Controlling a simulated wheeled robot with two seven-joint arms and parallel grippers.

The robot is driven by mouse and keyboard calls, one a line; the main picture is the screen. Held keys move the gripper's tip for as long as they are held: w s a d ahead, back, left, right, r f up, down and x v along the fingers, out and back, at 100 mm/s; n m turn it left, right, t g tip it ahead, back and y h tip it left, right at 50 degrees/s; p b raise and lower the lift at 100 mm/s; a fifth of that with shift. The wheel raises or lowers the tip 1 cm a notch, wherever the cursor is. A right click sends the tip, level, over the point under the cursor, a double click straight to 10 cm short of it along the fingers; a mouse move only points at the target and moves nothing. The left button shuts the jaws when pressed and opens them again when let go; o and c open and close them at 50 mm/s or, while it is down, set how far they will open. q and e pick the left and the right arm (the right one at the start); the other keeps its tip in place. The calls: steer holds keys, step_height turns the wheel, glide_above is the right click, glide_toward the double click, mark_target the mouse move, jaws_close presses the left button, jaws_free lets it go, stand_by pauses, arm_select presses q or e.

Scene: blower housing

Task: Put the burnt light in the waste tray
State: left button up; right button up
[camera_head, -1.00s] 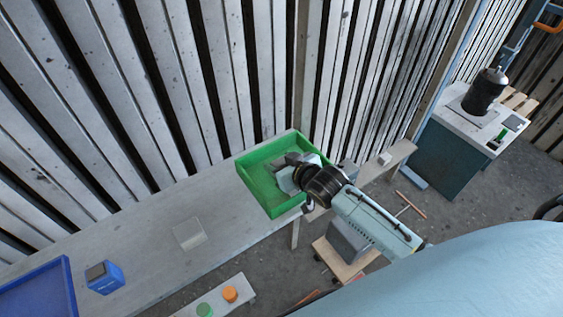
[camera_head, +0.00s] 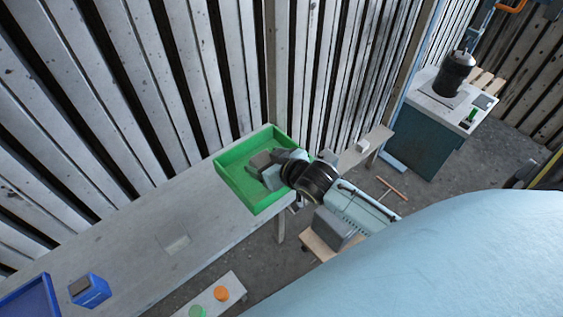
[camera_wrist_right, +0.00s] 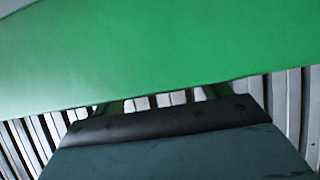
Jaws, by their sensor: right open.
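A green tray (camera_head: 236,190) stands at the far end of the long grey bench. My right gripper (camera_head: 263,167) is over the inside of this tray, with its jaws open. In the right wrist view, the green surface (camera_wrist_right: 160,55) fills the upper part, close to the gripper (camera_wrist_right: 165,108). I see no light between the fingers, though the view there is partly blocked. An orange round piece (camera_head: 221,293) and a green round piece (camera_head: 197,311) sit on a pale board at the bottom. I cannot tell which thing is the burnt light. My left gripper is out of view.
The grey bench (camera_head: 130,235) holds a blue box with a grey top (camera_head: 90,290) and a blue tray (camera_head: 35,298) at its near left. A slatted wall (camera_head: 180,100) runs close behind the bench. A dark cylinder (camera_head: 454,75) stands on a separate table.

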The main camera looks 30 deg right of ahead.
steer(key=v, duration=0.8)
steer(key=shift+s+r, duration=0.2)
steer(key=shift+s, duration=0.1)
